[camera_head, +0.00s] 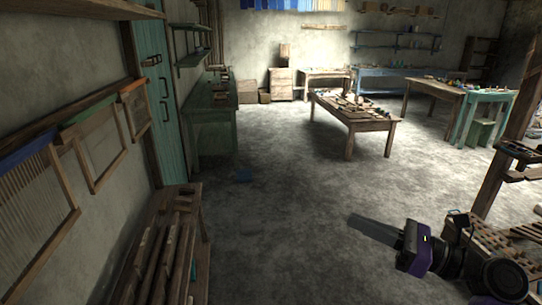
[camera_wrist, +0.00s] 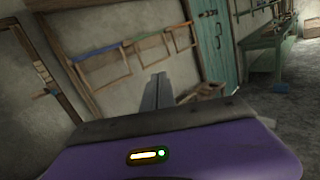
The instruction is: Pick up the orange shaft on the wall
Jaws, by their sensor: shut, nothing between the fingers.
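The orange-topped shaft (camera_head: 132,86) is a small wooden frame hanging on the left wall. It is the farthest of three hanging frames, beside the teal door. In the wrist view an orange bar (camera_wrist: 127,42) shows small on the wall, well beyond my fingers. My gripper (camera_head: 353,222) is at the lower right of the head view, over open floor and far from the wall. Its fingers are together and empty, and they point left. In the wrist view my gripper (camera_wrist: 158,77) shows as two grey fingers side by side.
A blue-topped frame (camera_head: 28,150) and a green-topped frame (camera_head: 100,148) hang nearer on the same wall rail. A wooden bench (camera_head: 203,225) with rollers stands below them. A low table (camera_head: 350,117) stands mid-room. A wooden loom post (camera_head: 505,140) is at right.

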